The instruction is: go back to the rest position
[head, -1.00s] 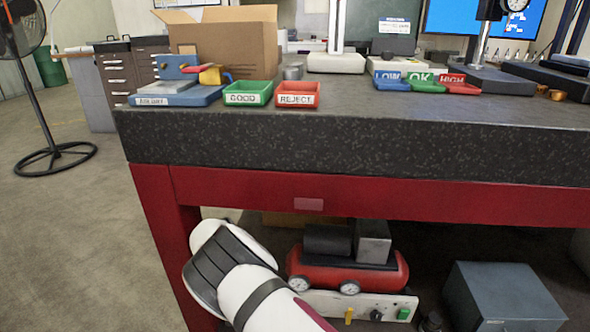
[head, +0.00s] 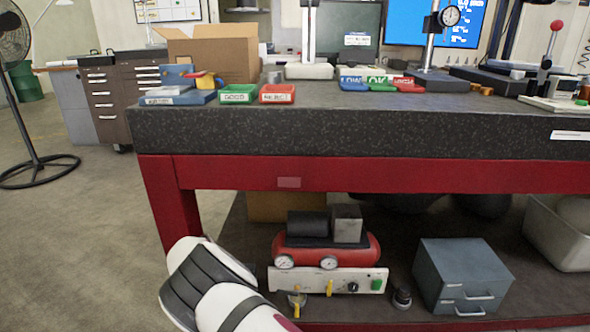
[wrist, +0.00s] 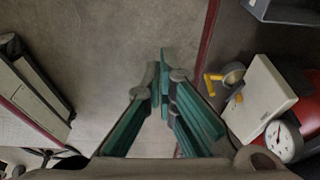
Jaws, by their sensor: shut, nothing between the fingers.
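My gripper (wrist: 164,92) shows in the wrist view with its green-lined fingers meeting at the tips and nothing between them. It is over bare grey floor, beside the red lower edge of the bench. In the head view only white and black links of my arm show at the bottom left, in front of the bench's red leg. The gripper itself is out of that view.
The dark stone bench top (head: 350,133) stands ahead on a red frame (head: 400,177). Under it are a red compressor (head: 352,250) and a blue-grey drawer box (head: 463,263). A fan (head: 30,130) stands at the left. The floor between is clear.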

